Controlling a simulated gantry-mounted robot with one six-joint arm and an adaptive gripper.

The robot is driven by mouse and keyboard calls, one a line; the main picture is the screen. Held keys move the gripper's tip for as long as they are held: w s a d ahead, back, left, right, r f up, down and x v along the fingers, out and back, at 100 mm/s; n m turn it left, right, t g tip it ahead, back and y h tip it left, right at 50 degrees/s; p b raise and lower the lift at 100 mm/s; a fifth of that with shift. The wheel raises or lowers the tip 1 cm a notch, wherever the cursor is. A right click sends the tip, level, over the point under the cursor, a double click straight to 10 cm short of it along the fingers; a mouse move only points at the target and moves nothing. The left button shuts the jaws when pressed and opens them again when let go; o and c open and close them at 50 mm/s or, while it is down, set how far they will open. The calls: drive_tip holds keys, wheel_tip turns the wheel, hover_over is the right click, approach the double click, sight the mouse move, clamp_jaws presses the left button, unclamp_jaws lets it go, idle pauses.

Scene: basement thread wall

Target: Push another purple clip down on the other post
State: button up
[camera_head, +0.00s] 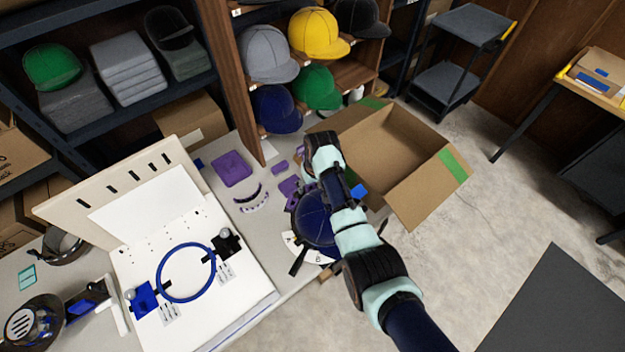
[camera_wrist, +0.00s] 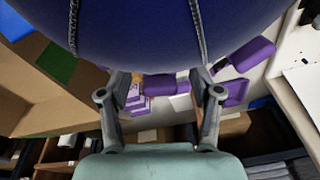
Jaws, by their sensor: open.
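A dark blue cap (camera_head: 314,222) sits on a round stand at the right end of the bench, and its underside or crown fills the top of the wrist view (camera_wrist: 140,25). Several purple pieces lie behind it, including a small block (camera_head: 280,167) and a flat piece (camera_head: 289,187). In the wrist view a purple piece (camera_wrist: 160,87) shows between my fingers, beyond them. My gripper (camera_wrist: 162,80) is open, with its fingertips close to the cap; contact is unclear. My arm hides the gripper in the head view. I cannot make out which part is a post.
A purple box (camera_head: 231,168) and two curved strips (camera_head: 252,194) lie left of the cap. An open cardboard box (camera_head: 385,152) stands behind my arm. A white board with a blue ring (camera_head: 187,272) takes up the left bench. Cap shelves (camera_head: 330,75) rise behind.

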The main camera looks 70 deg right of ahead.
wheel_tip(320, 180, up, 11)
drive_tip(key=s, duration=0.1)
drive_tip(key=shift+s+a+r, duration=0.2)
drive_tip(key=shift+s+a, duration=0.2)
drive_tip(key=shift+a, duration=0.05)
